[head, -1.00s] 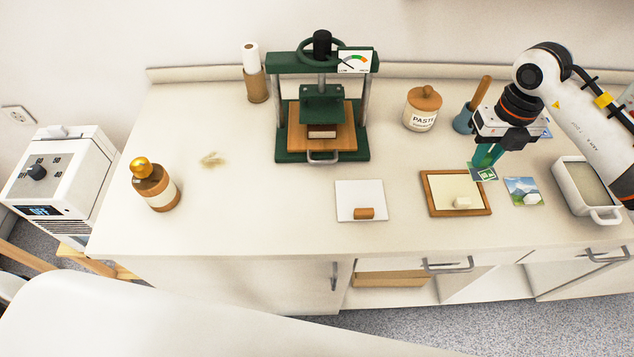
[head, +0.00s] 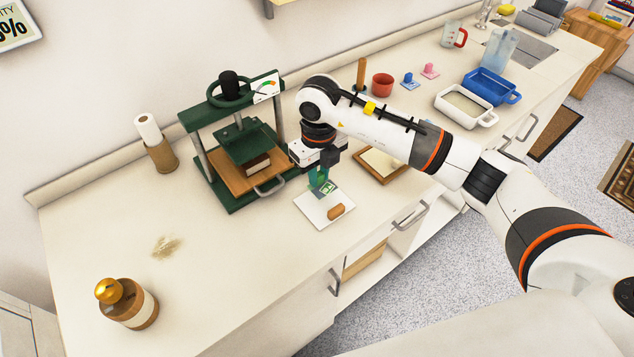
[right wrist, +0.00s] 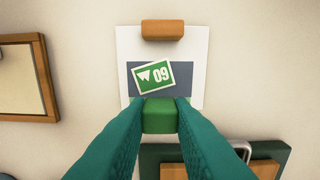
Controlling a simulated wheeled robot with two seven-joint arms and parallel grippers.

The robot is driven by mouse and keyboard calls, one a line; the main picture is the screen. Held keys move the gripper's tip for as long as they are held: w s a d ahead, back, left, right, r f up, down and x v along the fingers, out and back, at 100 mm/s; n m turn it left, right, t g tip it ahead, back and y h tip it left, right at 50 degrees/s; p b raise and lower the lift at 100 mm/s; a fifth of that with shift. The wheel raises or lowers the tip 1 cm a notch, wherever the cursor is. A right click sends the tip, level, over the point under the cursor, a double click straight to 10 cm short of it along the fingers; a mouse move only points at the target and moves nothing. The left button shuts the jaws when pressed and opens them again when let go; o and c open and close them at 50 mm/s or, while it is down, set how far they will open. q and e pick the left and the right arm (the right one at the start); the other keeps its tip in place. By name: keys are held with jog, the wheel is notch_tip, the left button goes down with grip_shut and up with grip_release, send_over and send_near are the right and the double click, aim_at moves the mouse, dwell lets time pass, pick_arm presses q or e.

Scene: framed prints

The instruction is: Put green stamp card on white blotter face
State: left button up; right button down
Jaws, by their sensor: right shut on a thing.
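The green stamp card (right wrist: 155,78) is a dark slate card with a tilted green "09" stamp and a green grip block (right wrist: 160,115). My right gripper (head: 319,182) has its teal fingers shut on that block. The card also shows in the head view (head: 327,187), over the back part of the white blotter (head: 317,212). In the right wrist view the blotter face (right wrist: 195,52) shows around the card. I cannot tell if the card touches it. A brown block (head: 336,211) lies at the blotter's front. My left gripper is not in view.
A green press (head: 235,150) stands close behind and left of the blotter. A wood-framed board (head: 376,165) lies to the right, partly behind my arm. A brown bottle (head: 128,304) stands front left.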

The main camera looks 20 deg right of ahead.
notch_tip(320, 180, down, 4)
jog(key=shift+s+a+r+p, duration=0.1)
jog(key=shift+a+p, duration=0.05)
jog(key=shift+p, duration=0.2)
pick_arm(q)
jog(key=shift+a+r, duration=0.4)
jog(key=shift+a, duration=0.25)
pick_arm(e)
jog(key=shift+f, duration=0.25)
jog(key=c, duration=1.3)
grip_release()
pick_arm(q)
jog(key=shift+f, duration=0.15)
pick_arm(e)
jog(key=shift+r, duration=0.1)
